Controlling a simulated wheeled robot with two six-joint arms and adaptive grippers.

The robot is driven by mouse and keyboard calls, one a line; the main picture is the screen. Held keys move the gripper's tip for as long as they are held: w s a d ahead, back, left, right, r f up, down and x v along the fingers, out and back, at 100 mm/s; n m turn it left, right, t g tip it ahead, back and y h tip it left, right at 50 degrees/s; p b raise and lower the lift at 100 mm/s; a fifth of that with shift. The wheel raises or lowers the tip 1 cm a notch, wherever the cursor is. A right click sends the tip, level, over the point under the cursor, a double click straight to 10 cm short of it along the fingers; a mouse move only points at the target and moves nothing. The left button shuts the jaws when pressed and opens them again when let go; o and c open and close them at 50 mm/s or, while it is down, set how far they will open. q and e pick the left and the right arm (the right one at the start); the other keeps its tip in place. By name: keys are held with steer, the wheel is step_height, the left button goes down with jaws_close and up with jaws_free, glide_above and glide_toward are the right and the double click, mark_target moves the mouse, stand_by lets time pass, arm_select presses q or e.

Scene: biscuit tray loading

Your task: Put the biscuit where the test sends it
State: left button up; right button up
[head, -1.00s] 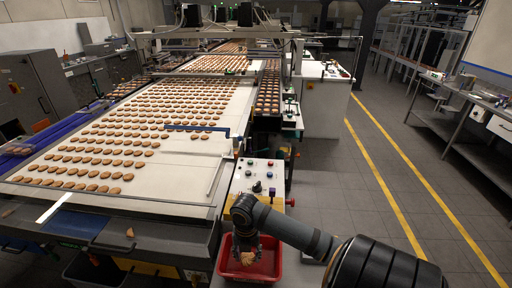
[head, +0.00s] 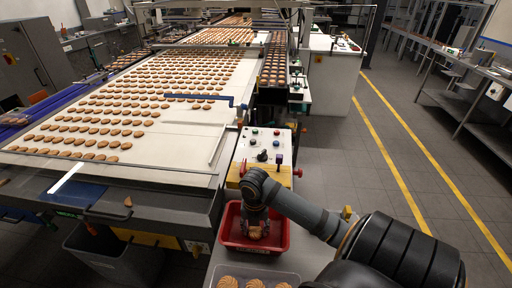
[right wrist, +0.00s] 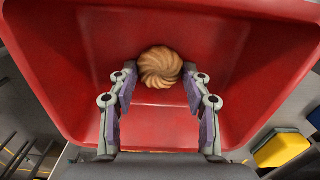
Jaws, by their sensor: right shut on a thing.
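My right gripper (head: 256,232) reaches down inside the red tray (head: 284,242). It is shut on a round, swirled golden biscuit (right wrist: 160,67), which sits between the fingertips in the right wrist view. The red tray's floor (right wrist: 215,40) fills the view behind the biscuit. I cannot tell whether the biscuit touches that floor. In the head view the fingers partly hide the biscuit. A clear tray (head: 292,274) with several biscuits stands in front of the red tray, cut off by the lower picture edge. My left gripper is not in view.
A wide conveyor (head: 200,150) with rows of biscuits runs away at the left. A control panel (head: 262,150) with buttons and a small lever stands behind the red tray. A grey bin (head: 110,262) stands below the conveyor's front. The floor at the right is clear.

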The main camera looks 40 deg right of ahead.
mark_target(256, 232)
steer(key=o, duration=0.3)
steer(key=shift+s+f, duration=0.15)
steer(key=shift+o, duration=1.4)
steer(key=shift+d, duration=0.1)
steer(key=shift+o, duration=0.7)
steer(key=shift+r, duration=0.35)
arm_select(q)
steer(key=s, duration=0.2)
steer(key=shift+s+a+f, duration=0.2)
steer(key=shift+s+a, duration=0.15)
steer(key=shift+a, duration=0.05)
arm_select(e)
step_height(256, 232, up, 12)
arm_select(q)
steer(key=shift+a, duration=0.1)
arm_select(e)
steer(key=shift+f, duration=0.2)
